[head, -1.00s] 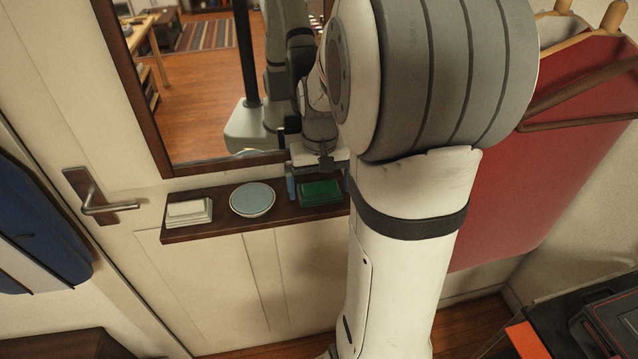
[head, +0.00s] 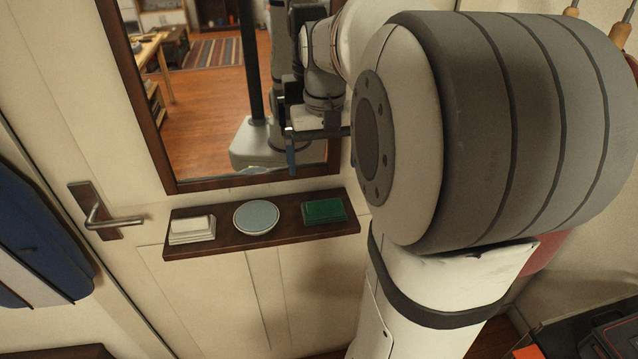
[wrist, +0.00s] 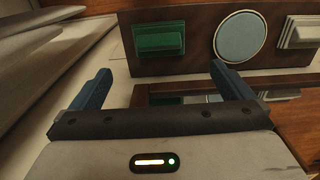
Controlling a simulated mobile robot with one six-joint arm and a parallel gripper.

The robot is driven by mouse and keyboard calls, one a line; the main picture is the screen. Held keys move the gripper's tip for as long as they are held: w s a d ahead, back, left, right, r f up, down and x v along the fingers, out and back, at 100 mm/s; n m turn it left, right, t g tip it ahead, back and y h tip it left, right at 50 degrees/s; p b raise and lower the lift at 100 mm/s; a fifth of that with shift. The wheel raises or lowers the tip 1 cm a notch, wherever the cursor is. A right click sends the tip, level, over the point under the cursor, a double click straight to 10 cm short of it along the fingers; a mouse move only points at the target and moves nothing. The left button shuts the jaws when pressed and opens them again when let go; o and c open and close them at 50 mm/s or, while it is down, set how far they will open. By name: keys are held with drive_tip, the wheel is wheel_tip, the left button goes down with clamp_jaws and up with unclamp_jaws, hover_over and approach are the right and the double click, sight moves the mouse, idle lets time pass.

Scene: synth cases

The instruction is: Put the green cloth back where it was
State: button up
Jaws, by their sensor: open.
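The green cloth (head: 323,211) lies as a folded stack on the right end of the dark wooden shelf (head: 285,226), right of a pale blue round dish (head: 256,217). It also shows in the wrist view (wrist: 158,40), beyond the fingertips and apart from them. My gripper (wrist: 160,78) is open, with two blue fingers apart and nothing between them. In the head view my gripper (head: 301,156) is above the shelf, in front of the mirror.
A white folded stack (head: 192,230) sits at the shelf's left end. A mirror (head: 202,130) with a dark wooden frame hangs above the shelf. A door handle (head: 105,218) juts out at the left. Red cloth (head: 545,254) hangs behind my arm at the right.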

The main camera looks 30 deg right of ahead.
drive_tip(key=s+a+f+n+t, duration=0.3)
drive_tip(key=s+a+f, duration=0.4)
drive_tip(key=s+a, duration=0.4)
drive_tip(key=shift+s+a, duration=0.4)
drive_tip(key=shift+s, duration=0.25)
